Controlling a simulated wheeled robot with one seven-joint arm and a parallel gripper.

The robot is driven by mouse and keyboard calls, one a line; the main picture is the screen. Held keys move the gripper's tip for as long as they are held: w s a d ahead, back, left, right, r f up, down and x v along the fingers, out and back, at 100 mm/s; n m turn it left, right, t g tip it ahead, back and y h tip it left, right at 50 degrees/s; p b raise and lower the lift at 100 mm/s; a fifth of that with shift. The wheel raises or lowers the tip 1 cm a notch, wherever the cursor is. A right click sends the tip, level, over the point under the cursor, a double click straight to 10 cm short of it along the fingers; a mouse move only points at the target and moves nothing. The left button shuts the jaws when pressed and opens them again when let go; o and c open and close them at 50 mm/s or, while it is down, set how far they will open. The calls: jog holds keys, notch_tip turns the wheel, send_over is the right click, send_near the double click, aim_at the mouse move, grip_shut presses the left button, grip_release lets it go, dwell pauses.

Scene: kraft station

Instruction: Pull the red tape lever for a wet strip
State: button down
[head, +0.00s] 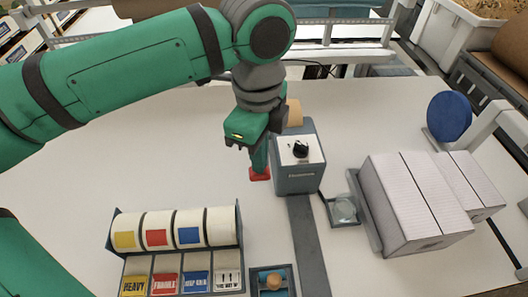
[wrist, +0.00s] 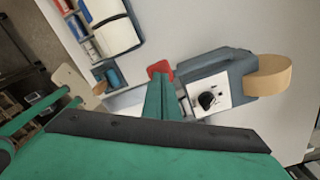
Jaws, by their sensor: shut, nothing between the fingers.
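The grey tape dispenser (head: 296,178) stands on the white table, with a black knob (head: 300,148) on its white top plate. Its red lever (head: 260,174) sticks out at its left side. My gripper (head: 258,168) is shut and points down at the red lever, its tips at or just above it. I cannot tell whether they touch. In the wrist view the red lever (wrist: 160,69) shows just beyond the tips of my gripper (wrist: 160,78), and the dispenser (wrist: 212,82) lies to the right with a tan tape roll (wrist: 268,76).
A label rack (head: 176,250) with several rolls stands at the front left. A small dish (head: 344,209) sits right of the dispenser, and white boxes (head: 412,200) stand farther right beside a blue disc (head: 449,116). A dark strip (head: 310,235) runs forward from the dispenser.

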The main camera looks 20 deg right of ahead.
jog(key=shift+f, duration=2)
jog(key=shift+w+f, duration=0.1)
jog(key=shift+f, duration=0.5)
jog(key=shift+d+f, duration=0.1)
jog(key=shift+f, duration=0.1)
notch_tip(320, 180, down, 3)
jog(key=shift+r, duration=0.2)
